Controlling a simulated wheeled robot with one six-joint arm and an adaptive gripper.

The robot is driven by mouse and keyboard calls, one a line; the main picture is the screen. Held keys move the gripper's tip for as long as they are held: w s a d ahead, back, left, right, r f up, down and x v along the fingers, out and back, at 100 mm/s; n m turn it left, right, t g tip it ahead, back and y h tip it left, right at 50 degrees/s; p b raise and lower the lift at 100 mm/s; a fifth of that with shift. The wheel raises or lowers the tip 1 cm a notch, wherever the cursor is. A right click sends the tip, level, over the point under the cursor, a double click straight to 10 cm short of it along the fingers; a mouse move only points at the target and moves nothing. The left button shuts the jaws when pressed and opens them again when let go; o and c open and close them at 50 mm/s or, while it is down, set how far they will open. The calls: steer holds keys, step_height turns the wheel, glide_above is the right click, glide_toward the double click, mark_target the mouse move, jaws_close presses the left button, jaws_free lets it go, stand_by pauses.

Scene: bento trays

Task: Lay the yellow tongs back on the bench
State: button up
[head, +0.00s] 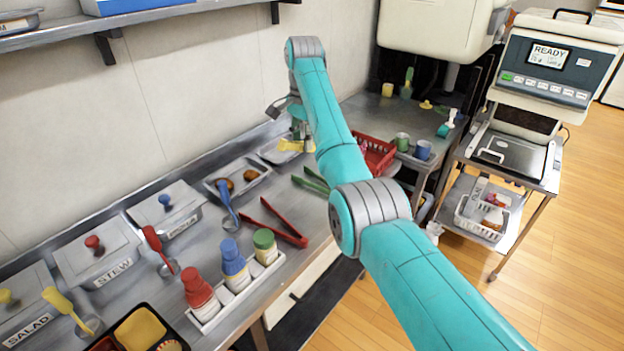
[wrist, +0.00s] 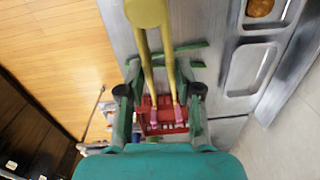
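My gripper (wrist: 160,85) has one finger on each side of the yellow tongs (wrist: 145,45) in the wrist view and looks shut on them. The tongs' rounded yellow end is at the top of that view. Their two legs run down between the fingers to pinkish tips. In the head view my gripper (head: 300,125) is beyond my arm, at the far end of the bench (head: 215,245). The yellow tongs (head: 290,146) show just under it, above or at a metal tray (head: 268,155); the gap is hard to judge. My arm hides part of this area.
Red tongs (head: 278,225) and green tongs (head: 312,183) lie on the bench. A tray with brown food (head: 212,184), lidded containers and colored bottles (head: 236,265) stand nearby. A red basket (head: 378,152) is beyond my arm. Bare bench shows around the red tongs.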

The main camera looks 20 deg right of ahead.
steer(key=shift+s+d+f+n+t+y, duration=0.45)
steer(key=shift+f+n+t, duration=0.3)
steer(key=shift+f+n, duration=2.6)
steer(key=shift+s+d+f+n+t+y, duration=0.2)
steer(key=shift+f+n+t+y, duration=0.45)
steer(key=shift+f+n, duration=2.75)
steer(key=shift+s+d+f+n+t+y, duration=0.3)
steer(key=shift+f+n+t, duration=0.5)
steer(key=shift+f+n, duration=2.55)
steer(key=shift+s+f+m, duration=0.15)
steer(key=shift+f+m, duration=0.45)
steer(key=shift+f, duration=0.3)
steer(key=o, duration=1.1)
